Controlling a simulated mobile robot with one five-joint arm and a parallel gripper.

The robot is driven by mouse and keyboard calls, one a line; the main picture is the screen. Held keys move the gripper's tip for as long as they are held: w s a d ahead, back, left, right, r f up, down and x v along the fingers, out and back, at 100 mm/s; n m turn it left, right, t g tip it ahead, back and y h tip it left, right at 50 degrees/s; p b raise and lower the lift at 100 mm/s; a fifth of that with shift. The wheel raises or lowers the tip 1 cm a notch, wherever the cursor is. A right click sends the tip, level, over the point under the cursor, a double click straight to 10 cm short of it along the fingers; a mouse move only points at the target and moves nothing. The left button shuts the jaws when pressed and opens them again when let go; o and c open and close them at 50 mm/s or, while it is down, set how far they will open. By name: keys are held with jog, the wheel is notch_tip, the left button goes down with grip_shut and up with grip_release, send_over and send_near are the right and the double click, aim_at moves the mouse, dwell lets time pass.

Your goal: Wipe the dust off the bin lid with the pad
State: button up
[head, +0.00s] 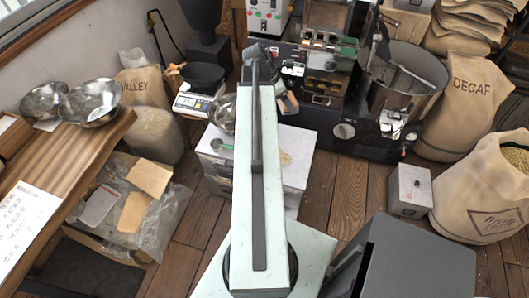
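A pale grey bin (294,178) stands on the floor in the middle. Its flat lid (298,142) faces up, and my arm covers its centre. A faint tan dust patch (286,159) lies on the lid, right of the arm. A small tan-brown block (289,104), perhaps the pad, shows beyond the lid's far edge, beside the dark end of my arm. My gripper (281,87) is mostly hidden behind my arm there; its fingers are not clear. I cannot tell whether it holds the block.
A green scoop (221,145) and a glass bowl (222,112) are at the bin's left side. The roaster (325,75) stands behind, with a small grey box (409,190) and sacks to the right. A wooden bench (60,165) is left. Floor right of the bin (347,190) is clear.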

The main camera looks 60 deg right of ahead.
jog(key=w+f+n+b, duration=0.1)
jog(key=w+f+b, duration=0.2)
jog(key=f+b, duration=0.8)
jog(key=w+d+f+n+b, duration=0.1)
jog(key=w+f+b, duration=0.3)
jog(key=f+b, duration=0.7)
jog(key=w+f+t+h+b, duration=0.1)
jog(key=w+f+b, duration=0.2)
jog(key=f+b, duration=0.9)
notch_tip(320, 180, down, 3)
jog(key=shift+w+d+f+n, duration=0.2)
jog(key=shift+d+n, duration=0.05)
jog(key=shift+n, duration=0.15)
